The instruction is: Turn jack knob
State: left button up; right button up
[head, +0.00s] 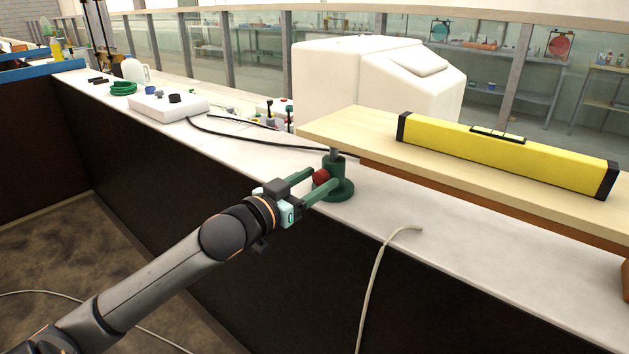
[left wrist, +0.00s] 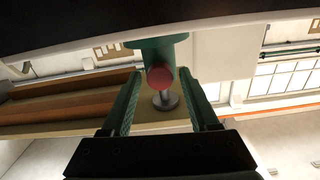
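The jack (head: 334,178) is a small green stand with a round base on the white counter, under the near left end of a wooden board (head: 345,127). Its red knob (head: 320,177) faces my left gripper (head: 308,182). In the left wrist view the knob (left wrist: 160,76) lies between the tips of the two green fingers of my left gripper (left wrist: 163,95), with a gap on each side. The left gripper is open. The jack's green body (left wrist: 158,50) and grey post (left wrist: 166,100) also show there. My right gripper is out of view.
A yellow spirit level (head: 505,152) lies on the board. A large white box (head: 370,75) stands behind. A pale cable (head: 375,270) hangs over the counter's front edge. A white unit (head: 165,107) and a green coil (head: 123,88) lie farther left. The counter (head: 470,225) right of the jack is mostly clear.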

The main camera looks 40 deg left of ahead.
pick_arm(q)
grip_shut()
dwell(0.5)
